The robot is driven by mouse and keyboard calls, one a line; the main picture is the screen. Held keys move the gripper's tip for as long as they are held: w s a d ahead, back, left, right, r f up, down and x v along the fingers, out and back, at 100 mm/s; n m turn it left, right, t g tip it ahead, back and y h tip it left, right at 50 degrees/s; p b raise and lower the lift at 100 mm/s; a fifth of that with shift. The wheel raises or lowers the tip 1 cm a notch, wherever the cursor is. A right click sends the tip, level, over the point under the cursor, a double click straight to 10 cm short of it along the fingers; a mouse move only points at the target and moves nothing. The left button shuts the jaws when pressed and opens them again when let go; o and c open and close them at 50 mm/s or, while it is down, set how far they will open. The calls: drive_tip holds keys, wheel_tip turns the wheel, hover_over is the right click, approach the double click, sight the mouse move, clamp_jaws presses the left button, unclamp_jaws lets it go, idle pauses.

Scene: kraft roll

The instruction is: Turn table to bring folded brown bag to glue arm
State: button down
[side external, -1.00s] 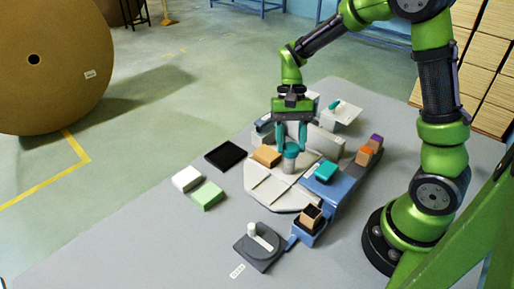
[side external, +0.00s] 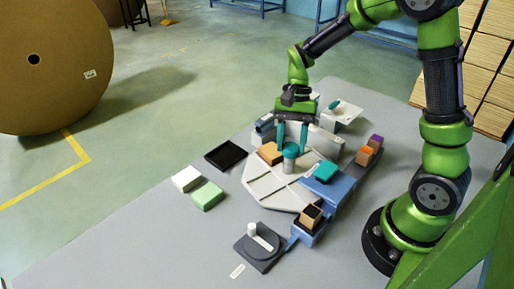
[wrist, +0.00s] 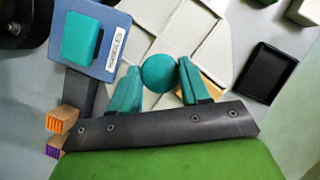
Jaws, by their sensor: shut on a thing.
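The pale many-sided turntable (side external: 262,187) has thin dividing lines and a grey centre post with a teal round knob (side external: 290,150). My gripper (side external: 291,148) is over the middle, pointing down, with its teal fingers on either side of the knob and shut on it. In the wrist view the knob (wrist: 160,73) sits between the two fingertips. The folded brown bag (side external: 269,152) lies on the turntable, left of the knob. In the wrist view it (wrist: 212,92) is mostly hidden behind the right finger. I cannot tell for sure which part is the glue arm.
A blue box with a teal pad (side external: 325,171) stands at the turntable's right. Orange and purple-ended blocks (side external: 366,155) lie beyond it. A black tray (side external: 226,156), a white block (side external: 186,179) and a green block (side external: 207,195) lie left. A grey base (side external: 258,250) stands in front.

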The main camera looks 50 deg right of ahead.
drive_tip(key=shift+s+d+m+t+y, duration=0.15)
drive_tip(key=shift+m+t, duration=0.55)
drive_tip(key=shift+m, duration=1.15)
drive_tip(key=shift+a+m+t+y, duration=0.15)
drive_tip(key=shift+m+t, duration=0.55)
drive_tip(key=shift+m, duration=1.15)
drive_tip(key=shift+s+m+t, duration=0.15)
drive_tip(key=shift+m+t, duration=0.65)
drive_tip(key=shift+m, duration=1.3)
drive_tip(key=shift+m+t+h, duration=0.4)
drive_tip(key=shift+m+h, duration=0.1)
drive_tip(key=shift+m, duration=1.4)
drive_tip(key=c, duration=0.5)
unclamp_jaws()
drive_tip(key=shift+c, duration=0.2)
drive_tip(key=shift+r, duration=0.1)
